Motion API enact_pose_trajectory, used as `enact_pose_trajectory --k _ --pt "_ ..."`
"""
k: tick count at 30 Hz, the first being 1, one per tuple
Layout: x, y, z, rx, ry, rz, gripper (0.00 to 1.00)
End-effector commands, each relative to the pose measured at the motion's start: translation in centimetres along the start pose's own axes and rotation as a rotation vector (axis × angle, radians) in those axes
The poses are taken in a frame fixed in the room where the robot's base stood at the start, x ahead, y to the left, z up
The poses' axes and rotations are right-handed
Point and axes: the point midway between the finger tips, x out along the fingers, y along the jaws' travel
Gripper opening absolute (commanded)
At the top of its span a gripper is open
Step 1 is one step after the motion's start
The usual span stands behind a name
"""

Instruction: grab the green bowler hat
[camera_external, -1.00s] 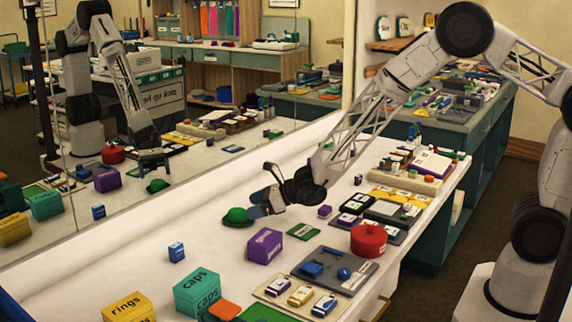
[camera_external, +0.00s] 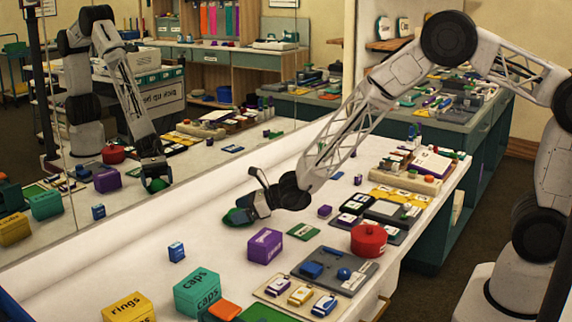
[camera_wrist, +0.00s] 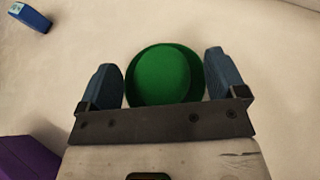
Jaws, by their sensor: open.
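The green bowler hat (camera_external: 236,217) sits on the white table, partly hidden behind my gripper in the external view. In the wrist view the hat (camera_wrist: 164,75) is centred between the two blue fingers, with its round crown and brim showing. My gripper (camera_external: 246,208) is open, with one finger on either side of the hat. In the wrist view my gripper (camera_wrist: 164,78) has its fingers close to the brim; I cannot tell whether they touch it.
A purple box (camera_external: 265,246) stands just in front of the hat and shows at the wrist view's lower left (camera_wrist: 22,158). A small blue box (camera_external: 176,251) lies farther left. A mirror (camera_external: 190,120) runs along the table's back edge.

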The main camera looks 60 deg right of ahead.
Motion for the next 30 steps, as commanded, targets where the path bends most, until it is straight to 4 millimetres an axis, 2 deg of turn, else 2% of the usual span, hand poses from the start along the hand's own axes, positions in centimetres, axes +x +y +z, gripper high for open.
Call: enact_pose_trajectory --k 7,17,30 --pt "-0.01 -0.01 -0.01 0.000 0.000 0.000 0.88" --pt "-0.01 -0.01 -0.01 0.000 0.000 0.000 0.38" --pt "-0.10 -0.01 0.21 0.000 0.000 0.000 0.37"
